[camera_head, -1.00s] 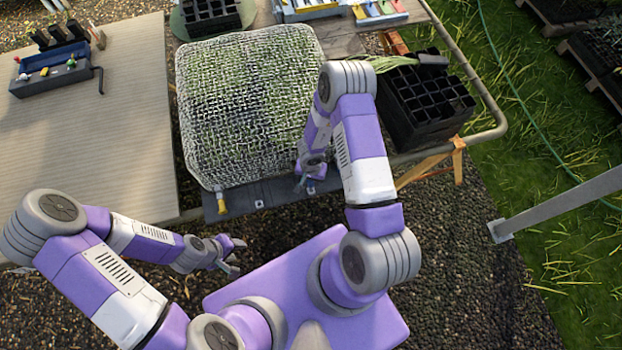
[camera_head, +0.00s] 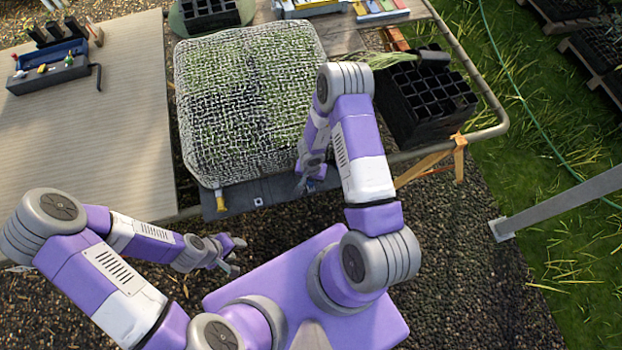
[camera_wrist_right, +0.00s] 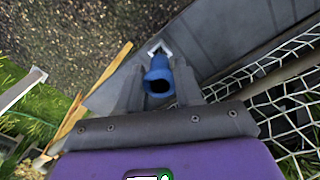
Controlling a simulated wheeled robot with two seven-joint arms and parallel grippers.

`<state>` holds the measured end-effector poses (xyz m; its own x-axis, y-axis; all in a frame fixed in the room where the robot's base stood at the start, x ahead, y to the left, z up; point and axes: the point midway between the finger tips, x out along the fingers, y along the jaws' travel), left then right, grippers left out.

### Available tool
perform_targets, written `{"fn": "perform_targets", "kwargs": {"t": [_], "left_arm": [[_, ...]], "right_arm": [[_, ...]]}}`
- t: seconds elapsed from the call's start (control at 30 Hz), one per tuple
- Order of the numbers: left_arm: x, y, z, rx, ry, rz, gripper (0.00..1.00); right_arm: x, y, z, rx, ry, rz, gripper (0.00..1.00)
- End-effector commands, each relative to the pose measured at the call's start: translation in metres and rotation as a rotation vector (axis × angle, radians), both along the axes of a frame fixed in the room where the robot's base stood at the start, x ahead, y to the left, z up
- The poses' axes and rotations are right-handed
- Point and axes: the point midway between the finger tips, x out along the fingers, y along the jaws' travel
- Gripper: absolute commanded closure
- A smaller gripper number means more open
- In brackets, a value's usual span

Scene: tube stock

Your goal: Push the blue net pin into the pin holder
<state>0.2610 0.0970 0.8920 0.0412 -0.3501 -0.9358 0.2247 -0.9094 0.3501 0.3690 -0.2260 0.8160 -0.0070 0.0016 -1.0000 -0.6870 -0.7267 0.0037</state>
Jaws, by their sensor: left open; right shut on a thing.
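The blue net pin (camera_wrist_right: 158,80) is between the fingers of my right gripper (camera_wrist_right: 160,88), its hollow round end facing the wrist camera. A white square mark (camera_wrist_right: 160,48) on the dark strip shows just beyond the pin. I cannot tell how deep the pin sits in a holder there. In the head view my right gripper (camera_head: 305,182) is low over the strip (camera_head: 280,193) at the net's front edge, partly hidden by my arm. A yellow pin (camera_head: 221,201) stands at the strip's left end. My left gripper (camera_head: 234,257) is open and empty over the gravel.
A white net (camera_head: 245,110) covers green plants behind the strip. A black cell tray (camera_head: 425,100) stands right of my right arm. A tool rack (camera_head: 47,75) sits on the board (camera_head: 90,130) at left. A metal rail edges the table's right side.

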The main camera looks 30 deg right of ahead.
Motion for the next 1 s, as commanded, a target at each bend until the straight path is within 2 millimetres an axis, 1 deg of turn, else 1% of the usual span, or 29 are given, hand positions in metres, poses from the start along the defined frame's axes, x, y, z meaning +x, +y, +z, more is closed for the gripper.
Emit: {"fn": "perform_targets", "kwargs": {"t": [0.8, 0.83, 1.0], "left_arm": [[0.000, 0.000, -0.014, 0.000, 0.000, 0.000, 0.57], [0.000, 0.000, -0.014, 0.000, 0.000, 0.000, 0.57], [0.000, 0.000, -0.013, 0.000, 0.000, 0.000, 0.57]], "right_arm": [[0.000, 0.000, -0.022, 0.000, 0.000, 0.000, 0.87], [0.000, 0.000, -0.022, 0.000, 0.000, 0.000, 0.63], [0.000, 0.000, -0.021, 0.000, 0.000, 0.000, 0.37]]}}
